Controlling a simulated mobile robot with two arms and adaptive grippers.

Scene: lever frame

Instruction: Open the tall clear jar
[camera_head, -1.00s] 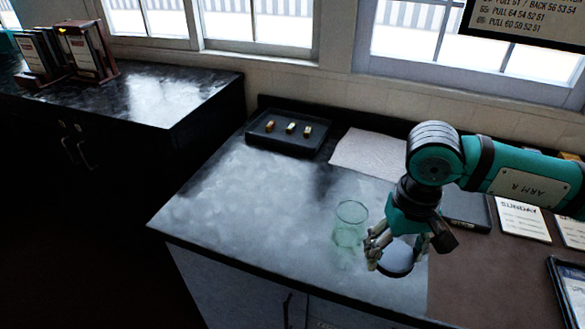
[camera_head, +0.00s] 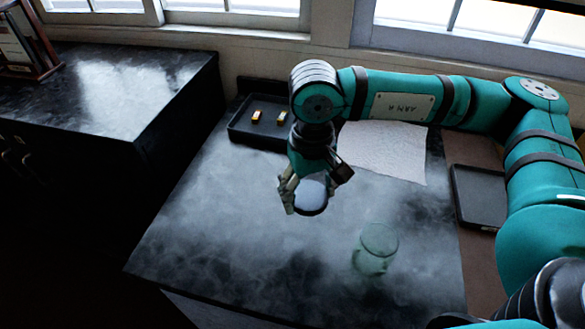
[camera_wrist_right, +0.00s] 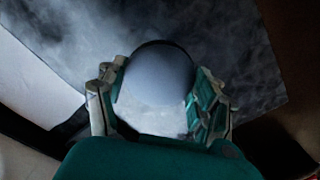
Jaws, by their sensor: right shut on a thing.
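The clear greenish jar (camera_head: 376,250) stands on the dark stone counter in the head view, with its top open and no lid on it. My right gripper (camera_head: 303,200) is left of the jar and farther back, above the counter. It is shut on a round dark-rimmed lid (camera_head: 312,196). In the right wrist view the lid (camera_wrist_right: 157,88) sits between both fingers, its pale face toward the camera. My left gripper is not in view.
A black tray (camera_head: 240,134) with small brass pieces stands at the back left. A pale cloth (camera_head: 385,152) lies behind the jar, and an empty dark tray (camera_head: 480,205) lies at right. The counter (camera_head: 220,235) left of the jar is clear.

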